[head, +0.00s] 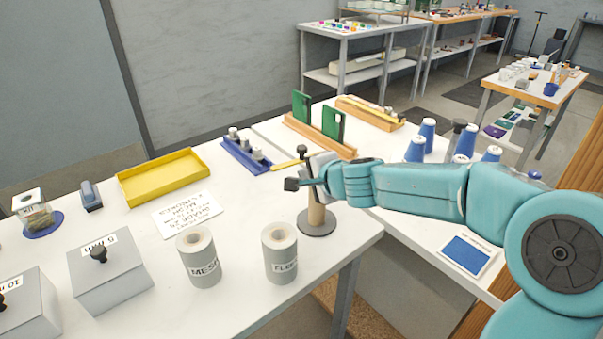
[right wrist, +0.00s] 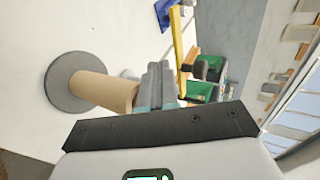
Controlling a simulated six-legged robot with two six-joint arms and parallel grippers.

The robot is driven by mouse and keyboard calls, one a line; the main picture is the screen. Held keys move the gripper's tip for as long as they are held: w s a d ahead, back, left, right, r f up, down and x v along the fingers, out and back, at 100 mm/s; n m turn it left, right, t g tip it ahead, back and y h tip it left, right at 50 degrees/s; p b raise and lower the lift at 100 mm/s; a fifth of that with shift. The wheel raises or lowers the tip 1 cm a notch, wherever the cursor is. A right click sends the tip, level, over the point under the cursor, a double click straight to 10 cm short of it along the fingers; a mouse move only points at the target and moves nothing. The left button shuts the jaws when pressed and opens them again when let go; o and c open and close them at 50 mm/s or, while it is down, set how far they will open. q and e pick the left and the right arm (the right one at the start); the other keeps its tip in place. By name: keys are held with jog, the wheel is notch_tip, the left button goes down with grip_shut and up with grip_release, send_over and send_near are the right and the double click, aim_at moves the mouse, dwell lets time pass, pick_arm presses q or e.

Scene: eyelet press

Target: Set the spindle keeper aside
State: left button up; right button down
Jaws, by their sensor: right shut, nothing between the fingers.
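The spindle stands on a round dark base (head: 316,224), with a tan cardboard core (head: 316,210) around its lower part. A dark knob on a short stem, apparently the spindle keeper (head: 302,150), shows above my right gripper, in line with the spindle. It also seems to show in the right wrist view (right wrist: 202,68), beyond my fingers. My right gripper (head: 293,184) is shut and empty at the upper spindle. Its fingers (right wrist: 158,85) hide part of the post, so I cannot tell whether they touch it. My left gripper is out of view.
Two grey rolls (head: 199,258) (head: 281,253) stand near the table's front edge. A yellow tray (head: 163,177), a label sheet (head: 187,214) and a blue rack (head: 246,157) lie behind. Blue-white cones (head: 427,132) stand right. White tabletop is clear left of the spindle.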

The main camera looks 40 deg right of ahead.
aim_at(293, 164)
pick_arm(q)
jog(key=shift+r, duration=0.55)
pick_arm(e)
jog(key=shift+w+d+r, duration=0.15)
jog(key=shift+w, duration=1.25)
jog(key=shift+w+a+m+h, duration=0.3)
jog(key=shift+w+m+h, duration=0.15)
jog(key=shift+m+h, duration=0.15)
jog(key=shift+w+r+p, duration=0.15)
jog(key=shift+w+p, duration=0.15)
jog(key=shift+p, duration=0.2)
jog(key=shift+w, duration=0.15)
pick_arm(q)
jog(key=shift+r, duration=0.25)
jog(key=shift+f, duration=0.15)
pick_arm(e)
jog(key=shift+s+d, duration=0.35)
jog(key=shift+s, duration=0.4)
